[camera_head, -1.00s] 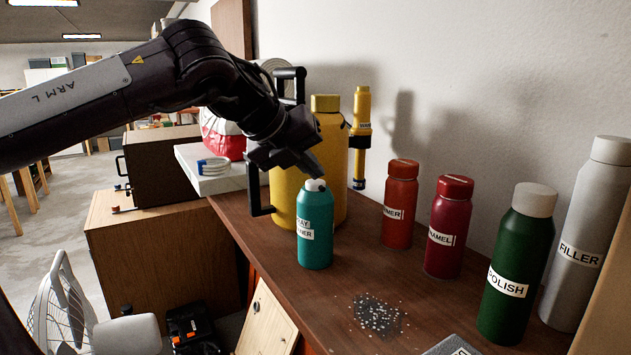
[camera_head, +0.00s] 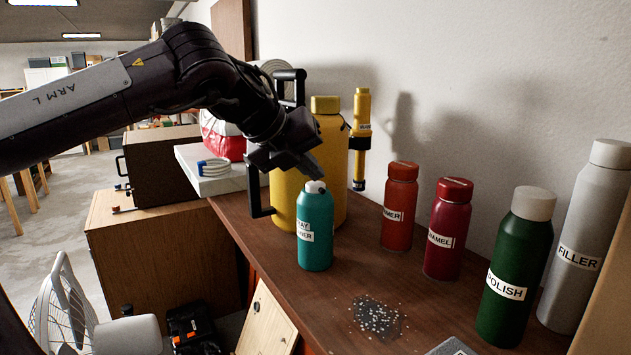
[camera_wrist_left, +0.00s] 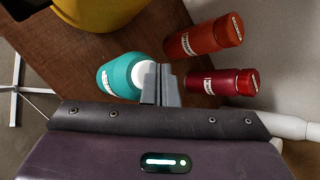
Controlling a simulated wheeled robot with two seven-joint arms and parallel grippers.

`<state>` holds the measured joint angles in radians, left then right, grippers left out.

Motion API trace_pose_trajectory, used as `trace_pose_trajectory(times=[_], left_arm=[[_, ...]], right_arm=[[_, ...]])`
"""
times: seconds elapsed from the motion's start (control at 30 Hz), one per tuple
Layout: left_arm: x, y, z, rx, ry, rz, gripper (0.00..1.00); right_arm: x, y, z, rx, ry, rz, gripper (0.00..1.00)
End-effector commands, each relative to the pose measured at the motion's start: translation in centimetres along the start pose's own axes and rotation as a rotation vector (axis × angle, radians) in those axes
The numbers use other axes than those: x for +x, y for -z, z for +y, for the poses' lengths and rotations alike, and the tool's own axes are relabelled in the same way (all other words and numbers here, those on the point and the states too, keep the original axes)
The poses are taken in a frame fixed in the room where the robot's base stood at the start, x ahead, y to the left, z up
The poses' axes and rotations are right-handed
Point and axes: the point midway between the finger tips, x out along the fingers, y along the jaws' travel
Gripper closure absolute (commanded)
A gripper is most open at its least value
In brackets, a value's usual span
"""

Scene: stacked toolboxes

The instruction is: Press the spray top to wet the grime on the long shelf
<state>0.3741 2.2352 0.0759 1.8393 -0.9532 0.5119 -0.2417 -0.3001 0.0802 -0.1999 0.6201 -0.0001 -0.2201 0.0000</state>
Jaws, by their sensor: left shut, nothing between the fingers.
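In the left wrist view, the closed fingers (camera_wrist_left: 162,84) point down beside the white top of the spray bottle (camera_wrist_left: 116,76). My right gripper is out of view.
A yellow canister (camera_head: 330,150) stands close behind the spray bottle. To the right stand an orange-red bottle (camera_head: 399,215), a red enamel bottle (camera_head: 446,235), a green polish bottle (camera_head: 512,275) and a grey filler bottle (camera_head: 585,250).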

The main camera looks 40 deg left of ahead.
Motion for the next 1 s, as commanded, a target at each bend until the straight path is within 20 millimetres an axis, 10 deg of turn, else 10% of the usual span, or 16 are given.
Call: trace_pose_trajectory(times=[1.0], left_arm=[[-4.2,-3.1,-3.1,0.0,0.001,-0.001,1.0]], right_arm=[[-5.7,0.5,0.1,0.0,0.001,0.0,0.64]])
